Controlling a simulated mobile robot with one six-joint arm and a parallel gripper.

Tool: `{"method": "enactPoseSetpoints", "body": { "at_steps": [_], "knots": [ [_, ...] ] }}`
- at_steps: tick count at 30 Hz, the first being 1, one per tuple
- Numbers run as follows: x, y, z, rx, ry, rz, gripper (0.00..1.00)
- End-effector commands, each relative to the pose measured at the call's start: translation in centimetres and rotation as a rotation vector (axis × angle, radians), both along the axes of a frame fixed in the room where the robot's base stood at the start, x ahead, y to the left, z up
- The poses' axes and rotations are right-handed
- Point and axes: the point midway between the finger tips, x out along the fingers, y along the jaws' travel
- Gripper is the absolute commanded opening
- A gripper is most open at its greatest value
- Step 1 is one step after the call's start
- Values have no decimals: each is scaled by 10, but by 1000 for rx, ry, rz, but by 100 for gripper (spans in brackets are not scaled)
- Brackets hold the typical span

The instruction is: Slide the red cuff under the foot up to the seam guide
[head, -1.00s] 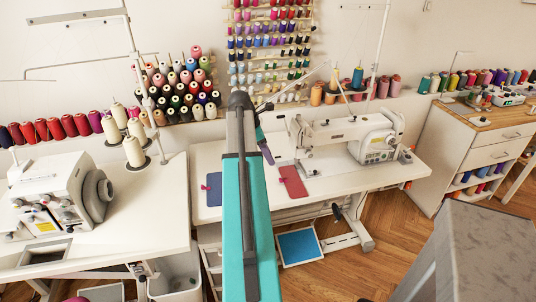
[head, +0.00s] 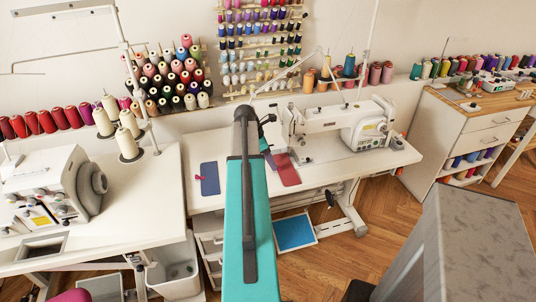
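The red cuff (head: 287,172) lies flat on the white machine table, at the left end of the sewing machine (head: 340,117). Its far end is close to the needle head (head: 293,118); the foot and seam guide are too small to make out. My teal arm stands in front of the table and covers part of it. My gripper (head: 269,139) is at the arm's far end, mostly hidden, just left of the cuff's far end. A narrow dark purple-blue piece shows there; I cannot tell whether it touches the cuff.
A dark blue cuff-like piece (head: 210,178) with a red mark lies left of my arm. An overlock machine (head: 52,190) stands on the left table. Thread cones and a spool rack (head: 262,45) line the wall. A grey block (head: 480,240) stands at front right.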

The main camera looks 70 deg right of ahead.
Motion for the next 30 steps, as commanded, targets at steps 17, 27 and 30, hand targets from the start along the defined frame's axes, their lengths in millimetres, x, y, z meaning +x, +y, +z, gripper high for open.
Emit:
{"method": "enactPoseSetpoints", "body": {
  "at_steps": [17, 27, 30],
  "knots": [
    [-11, -8, -30, -1, 0, -2, 34],
    [-11, -8, -30, -1, 0, -2, 6],
    [-12, -9, -30, 0, 0, -3, 0]
  ]
}}
